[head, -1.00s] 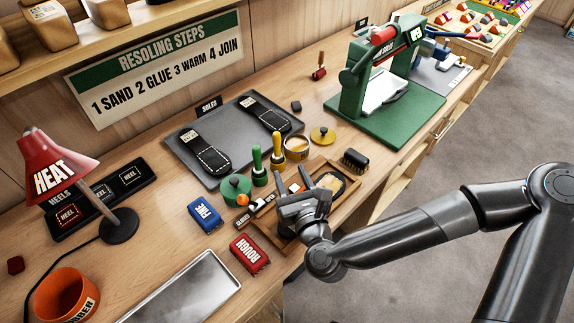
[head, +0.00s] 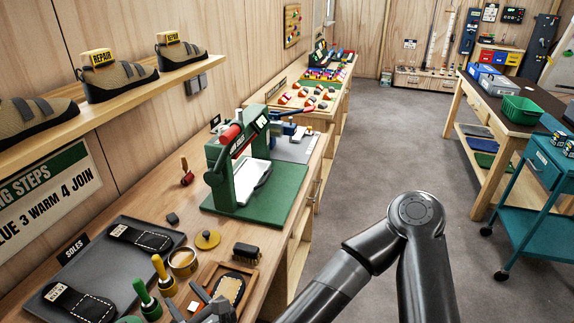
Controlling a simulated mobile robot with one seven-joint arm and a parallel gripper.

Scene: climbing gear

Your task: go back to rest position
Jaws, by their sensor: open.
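My gripper (head: 200,303) shows at the bottom edge of the head view, with its two fingers apart and nothing seen between them. It is above the wooden workbench, next to a wooden tray (head: 249,286) that holds a dark piece with a tan patch (head: 230,289). My arm (head: 345,280) reaches in from the lower right, and its wrist part is cut off by the frame's bottom edge.
A green press (head: 225,180) stands farther back. The grey floor (head: 365,150) is clear; a teal cart (head: 535,205) is at right.

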